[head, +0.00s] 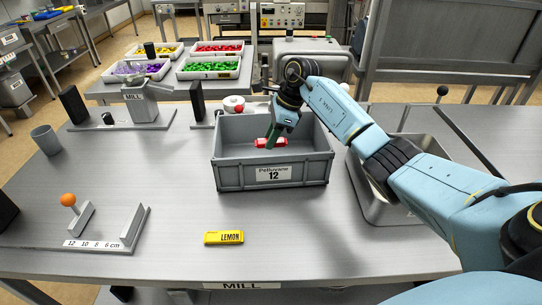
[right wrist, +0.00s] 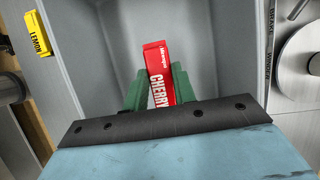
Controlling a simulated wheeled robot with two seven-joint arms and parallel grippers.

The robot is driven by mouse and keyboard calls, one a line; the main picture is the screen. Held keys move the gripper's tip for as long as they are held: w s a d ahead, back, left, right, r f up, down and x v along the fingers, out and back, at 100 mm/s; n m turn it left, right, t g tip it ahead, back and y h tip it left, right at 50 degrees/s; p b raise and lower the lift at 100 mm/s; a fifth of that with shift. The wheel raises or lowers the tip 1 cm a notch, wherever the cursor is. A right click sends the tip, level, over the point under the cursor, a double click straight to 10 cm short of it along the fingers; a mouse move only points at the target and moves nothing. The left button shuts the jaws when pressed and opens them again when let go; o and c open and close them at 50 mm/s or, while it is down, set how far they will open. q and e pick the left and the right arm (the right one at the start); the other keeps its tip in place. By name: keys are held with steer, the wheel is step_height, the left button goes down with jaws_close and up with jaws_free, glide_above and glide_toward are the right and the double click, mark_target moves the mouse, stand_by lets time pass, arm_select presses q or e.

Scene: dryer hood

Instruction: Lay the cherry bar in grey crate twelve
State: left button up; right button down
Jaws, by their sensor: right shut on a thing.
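Grey crate twelve (head: 226,178) stands in the middle of the table, its label reading 12. The red cherry bar (head: 280,143) is inside the crate's opening in the head view. My right gripper (head: 273,140) reaches down into the crate and is shut on the bar. In the right wrist view the cherry bar (right wrist: 158,72) sits between the green fingers, with the crate's grey walls (right wrist: 218,50) around it. I cannot tell whether the bar touches the crate floor. My left gripper is not in view.
A yellow lemon bar (head: 224,238) lies in front of the crate, and it also shows in the right wrist view (right wrist: 38,34). A metal basin (head: 385,212) stands right of the crate. A mill (head: 140,105) and a grey cup (head: 46,140) are at the left.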

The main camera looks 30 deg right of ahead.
step_height(320, 180, down, 6)
steer(key=shift+f, duration=0.1)
stand_by(0.4)
steer(key=shift+f, duration=0.15)
steer(key=c, duration=1.1)
jaws_free()
steer(key=shift+c, duration=0.2)
